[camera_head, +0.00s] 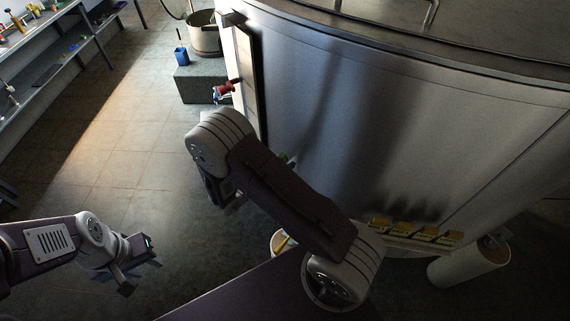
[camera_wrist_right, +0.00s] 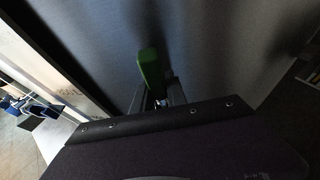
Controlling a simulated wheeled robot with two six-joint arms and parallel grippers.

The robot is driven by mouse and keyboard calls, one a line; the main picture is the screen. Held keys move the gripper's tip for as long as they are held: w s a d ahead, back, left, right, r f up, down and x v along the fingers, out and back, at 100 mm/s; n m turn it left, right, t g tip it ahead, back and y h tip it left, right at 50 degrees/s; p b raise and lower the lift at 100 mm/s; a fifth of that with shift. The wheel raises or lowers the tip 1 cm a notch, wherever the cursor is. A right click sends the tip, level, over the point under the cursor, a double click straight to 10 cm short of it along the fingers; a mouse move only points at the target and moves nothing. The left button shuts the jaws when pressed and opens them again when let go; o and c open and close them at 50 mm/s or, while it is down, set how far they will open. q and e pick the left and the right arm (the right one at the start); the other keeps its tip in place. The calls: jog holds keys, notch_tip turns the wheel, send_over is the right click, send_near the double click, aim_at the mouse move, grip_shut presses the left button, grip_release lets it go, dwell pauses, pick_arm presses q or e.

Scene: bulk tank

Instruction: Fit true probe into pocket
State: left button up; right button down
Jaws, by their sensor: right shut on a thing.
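My right gripper (camera_wrist_right: 160,98) is shut on a green-handled thing (camera_wrist_right: 151,72), which looks like the probe. In the wrist view it stands out in front of the tank wall; its tip is hidden. In the head view my right arm covers most of this gripper, and only a small green bit (camera_head: 283,158) shows beside the tank (camera_head: 380,110). I cannot pick out the pocket in either view. My left gripper (camera_head: 140,275) is low at the left, over the floor, with its fingers apart and nothing between them.
Shelves (camera_head: 45,50) are at far left. The tiled floor between is clear.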

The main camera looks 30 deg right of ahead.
jog(key=shift+f, duration=0.3)
jog(key=c, duration=1.3)
grip_release()
jog(key=shift+o, duration=0.2)
jog(key=shift+s+a+r+b, duration=0.1)
jog(key=shift+a+b, duration=0.3)
jog(key=shift+b, duration=0.05)
jog(key=b+v, duration=0.2)
jog(key=v, duration=0.6)
jog(key=shift+s, duration=0.1)
jog(key=shift+r, duration=0.1)
